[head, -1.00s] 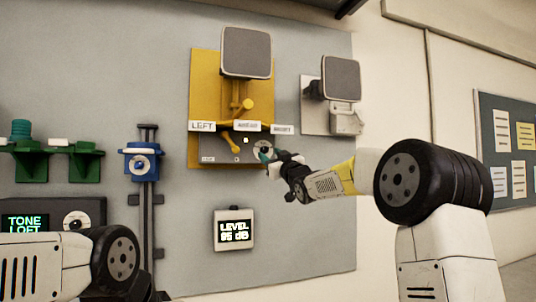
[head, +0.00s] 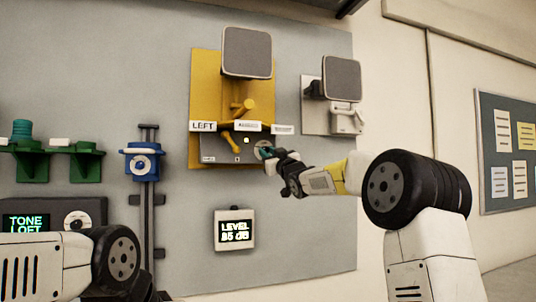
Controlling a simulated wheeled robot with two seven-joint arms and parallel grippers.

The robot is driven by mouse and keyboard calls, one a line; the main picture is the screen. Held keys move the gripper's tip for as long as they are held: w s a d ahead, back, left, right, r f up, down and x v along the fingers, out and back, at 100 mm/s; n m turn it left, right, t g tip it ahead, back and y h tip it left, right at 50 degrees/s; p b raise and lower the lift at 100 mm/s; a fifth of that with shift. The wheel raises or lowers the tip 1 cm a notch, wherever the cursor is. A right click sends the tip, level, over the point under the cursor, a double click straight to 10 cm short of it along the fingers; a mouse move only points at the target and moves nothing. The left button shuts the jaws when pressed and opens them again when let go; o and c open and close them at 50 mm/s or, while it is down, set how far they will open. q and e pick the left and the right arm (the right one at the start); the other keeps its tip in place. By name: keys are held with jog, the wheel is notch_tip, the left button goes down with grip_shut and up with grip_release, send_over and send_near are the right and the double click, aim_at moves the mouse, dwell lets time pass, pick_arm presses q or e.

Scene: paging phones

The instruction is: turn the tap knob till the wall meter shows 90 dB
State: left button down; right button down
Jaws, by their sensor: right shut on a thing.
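The tap knob (head: 260,150) is a round pale knob on the grey strip at the lower right of the yellow wall panel (head: 205,85). My right gripper (head: 268,153) is at the knob, coming from the right, and is shut on it; its dark fingers hide part of the knob. The wall meter (head: 235,230) hangs below the panel. Its screen shows LEVEL and a dB figure; the digits are blurred and look like 85. My left arm shows at the lower left, but its gripper is out of view.
A yellow lever (head: 229,139) sits left of the knob, under the white LEFT label (head: 203,127). A grey speaker (head: 247,52) tops the panel. A second speaker unit (head: 342,78) is to the right. A blue slider (head: 143,163) and green brackets (head: 30,160) are on the left.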

jog(key=shift+s+a+r+m+t+h, duration=0.2)
jog(key=shift+m+h, duration=1.25)
jog(key=shift+m, duration=1.4)
jog(key=shift+w+a+f+m+t+h, duration=0.2)
jog(key=shift+m+h, duration=1.2)
jog(key=shift+m, duration=1.4)
jog(key=shift+s+a+r+m+t+h, duration=0.15)
jog(key=shift+m+t+h, duration=0.15)
jog(key=shift+m+h, duration=1.85)
jog(key=shift+m+y, duration=0.5)
jog(key=shift+m, duration=0.4)
jog(key=shift+d, duration=0.1)
jog(key=c, duration=1.2)
grip_release()
